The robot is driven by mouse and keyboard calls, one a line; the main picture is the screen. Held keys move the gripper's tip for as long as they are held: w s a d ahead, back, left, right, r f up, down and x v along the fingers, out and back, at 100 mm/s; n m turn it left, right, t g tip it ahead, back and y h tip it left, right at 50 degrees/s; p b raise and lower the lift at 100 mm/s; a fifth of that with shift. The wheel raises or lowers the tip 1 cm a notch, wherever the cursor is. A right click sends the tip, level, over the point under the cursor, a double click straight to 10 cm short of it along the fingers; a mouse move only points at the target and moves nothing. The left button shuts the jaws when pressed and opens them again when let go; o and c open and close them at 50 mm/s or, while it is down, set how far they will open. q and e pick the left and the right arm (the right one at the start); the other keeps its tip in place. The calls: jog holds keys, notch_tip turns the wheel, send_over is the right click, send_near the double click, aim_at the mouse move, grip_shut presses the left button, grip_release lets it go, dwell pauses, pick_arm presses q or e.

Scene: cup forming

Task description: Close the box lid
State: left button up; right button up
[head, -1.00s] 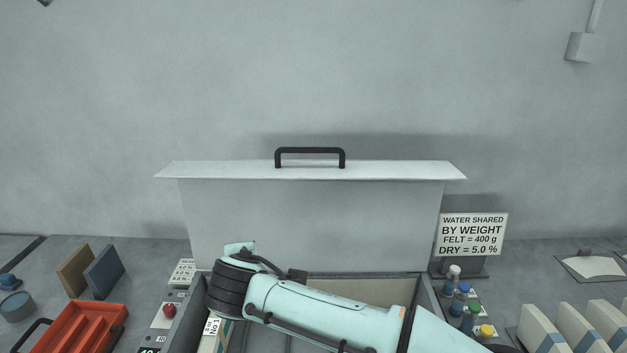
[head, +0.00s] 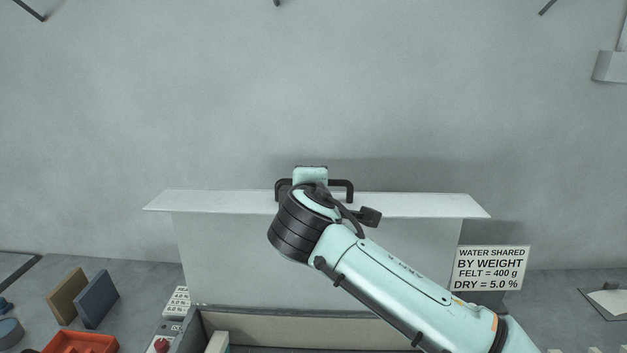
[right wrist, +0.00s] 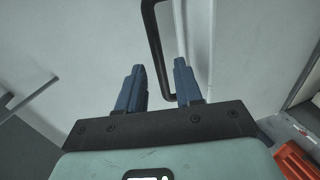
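The box (head: 290,330) stands open at the bottom of the head view. Its pale lid (head: 225,245) is raised upright at the back, with a wide flange along its top edge. A black handle (head: 340,184) sits on that edge; my right arm covers its middle. My right gripper is up at the handle, but its fingertips are hidden in the head view. In the right wrist view the two blue fingers of my right gripper (right wrist: 160,80) are apart, with the black handle (right wrist: 157,50) running between them. I cannot tell whether they touch it. My left gripper is not in view.
A sign on water by weight (head: 491,268) stands right of the lid. A control panel with a red button (head: 161,345) adjoins the box's left side.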

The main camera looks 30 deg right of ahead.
jog(key=shift+p+x, duration=0.35)
jog(key=shift+x, duration=2.05)
jog(key=shift+r, duration=0.1)
jog(key=shift+a, duration=0.1)
grip_shut()
